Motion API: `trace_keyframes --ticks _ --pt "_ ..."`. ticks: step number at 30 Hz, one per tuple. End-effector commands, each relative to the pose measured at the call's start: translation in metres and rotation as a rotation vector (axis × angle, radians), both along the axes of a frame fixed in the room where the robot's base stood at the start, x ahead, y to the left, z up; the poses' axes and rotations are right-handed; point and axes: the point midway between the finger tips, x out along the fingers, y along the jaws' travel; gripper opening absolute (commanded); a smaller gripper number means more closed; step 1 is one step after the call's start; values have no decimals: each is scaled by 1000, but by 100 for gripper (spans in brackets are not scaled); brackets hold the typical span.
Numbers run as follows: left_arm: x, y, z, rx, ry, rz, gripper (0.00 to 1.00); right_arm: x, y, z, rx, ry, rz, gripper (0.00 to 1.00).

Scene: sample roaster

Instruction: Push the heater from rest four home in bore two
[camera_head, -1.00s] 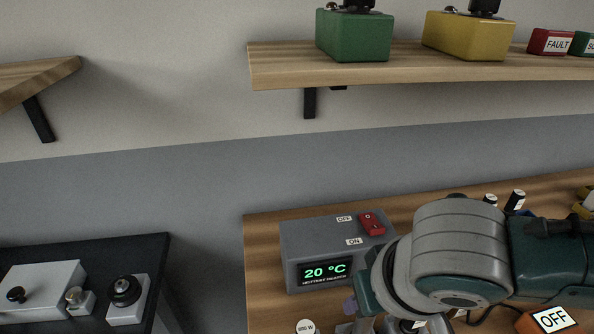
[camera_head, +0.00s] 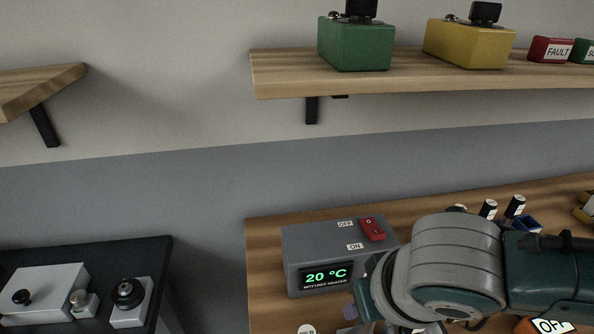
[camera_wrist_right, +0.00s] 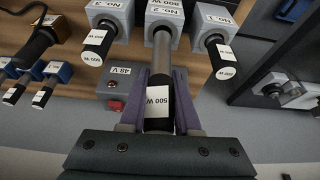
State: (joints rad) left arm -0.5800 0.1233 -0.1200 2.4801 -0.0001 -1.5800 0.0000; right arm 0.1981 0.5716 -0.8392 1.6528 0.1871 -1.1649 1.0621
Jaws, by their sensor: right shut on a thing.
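My right gripper (camera_wrist_right: 164,82), with purple fingers, is shut on the black body of a heater (camera_wrist_right: 158,102) labelled 500 W. The heater's silver rod (camera_wrist_right: 162,52) runs into the grey block marked No. 2 (camera_wrist_right: 166,12). A length of bare rod shows between the block and the black body, which stands apart from the block. My left gripper is out of view.
Blocks No. 1 (camera_wrist_right: 212,14) and No. 3 (camera_wrist_right: 107,10) flank it closely, each with a black heater in it. Several heaters lie in blue rests (camera_wrist_right: 62,70). A 48 V box (camera_wrist_right: 115,90) with a red switch is nearby. The grey display box (camera_head: 330,262) reads 20 °C.

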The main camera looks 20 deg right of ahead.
Motion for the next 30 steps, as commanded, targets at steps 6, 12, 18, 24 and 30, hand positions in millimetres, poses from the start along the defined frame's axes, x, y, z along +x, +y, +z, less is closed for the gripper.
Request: trace_keyframes --ticks 6,12,18,24,30 --pt "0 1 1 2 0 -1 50 0 0 0 1 -1 0 0" --pt "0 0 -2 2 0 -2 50 0 0 -3 1 -1 -1 0" --pt "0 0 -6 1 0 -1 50 0 0 -9 2 0 -1 0" --pt "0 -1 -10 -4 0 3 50 0 0 -15 2 0 -1 0" --pt "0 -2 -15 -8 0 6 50 0 0 -21 2 0 -1 0"
